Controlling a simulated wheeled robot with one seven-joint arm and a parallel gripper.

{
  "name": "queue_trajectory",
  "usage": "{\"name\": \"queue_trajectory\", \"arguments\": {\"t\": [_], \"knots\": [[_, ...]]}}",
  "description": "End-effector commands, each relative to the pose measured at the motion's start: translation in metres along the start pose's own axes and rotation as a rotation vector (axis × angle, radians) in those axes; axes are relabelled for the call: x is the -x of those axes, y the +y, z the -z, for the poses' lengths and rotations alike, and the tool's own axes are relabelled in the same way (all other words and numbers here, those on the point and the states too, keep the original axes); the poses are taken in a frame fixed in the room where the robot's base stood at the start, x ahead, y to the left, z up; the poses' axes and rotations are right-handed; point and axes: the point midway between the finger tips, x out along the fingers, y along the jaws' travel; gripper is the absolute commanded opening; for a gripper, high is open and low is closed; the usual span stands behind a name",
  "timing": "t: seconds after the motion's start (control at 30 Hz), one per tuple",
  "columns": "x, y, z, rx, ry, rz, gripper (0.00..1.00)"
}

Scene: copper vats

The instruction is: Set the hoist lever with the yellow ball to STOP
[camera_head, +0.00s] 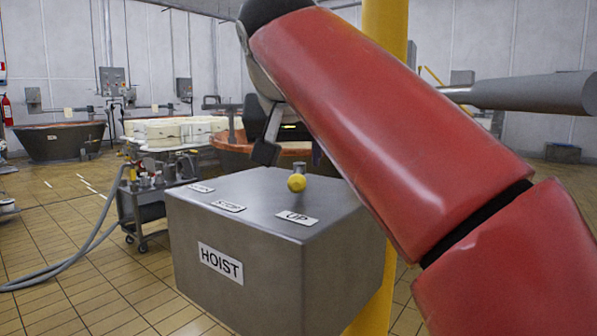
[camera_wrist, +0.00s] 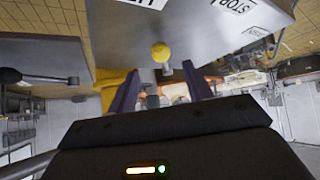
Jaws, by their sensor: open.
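The grey hoist box (camera_head: 235,225) carries a HOIST plate on its front and three labels along its top. A short grey post shows behind the ball. The leftmost label (camera_head: 201,188) is too small to read. My gripper (camera_head: 268,148) is above the back of the box, behind and left of the ball, and partly hidden by my arm. In the wrist view its two fingers (camera_wrist: 160,78) are apart, with the yellow ball (camera_wrist: 161,52) beyond their tips and nothing between them.
A yellow post (camera_head: 385,40) rises behind the box. A grey trolley (camera_head: 150,205) with hoses stands to the left. Copper vats (camera_head: 62,143) are farther back. The tiled floor at front left is clear apart from the hoses.

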Motion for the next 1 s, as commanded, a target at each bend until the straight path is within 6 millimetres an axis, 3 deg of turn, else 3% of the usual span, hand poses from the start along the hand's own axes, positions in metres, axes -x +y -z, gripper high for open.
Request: {"name": "queue_trajectory", "arguments": {"t": [0.17, 0.4, 0.6, 0.93, 1.0], "knots": [[-0.011, -0.001, -0.001, -0.002, 0.0, -0.001, 0.5], [-0.051, 0.0, -0.001, -0.002, -0.001, -0.002, 0.5], [-0.073, 0.0, -0.001, -0.002, 0.0, 0.0, 0.5], [-0.077, 0.0, 0.0, -0.002, 0.001, 0.001, 0.5], [-0.077, 0.0, 0.0, -0.002, 0.001, 0.001, 0.44]]}}
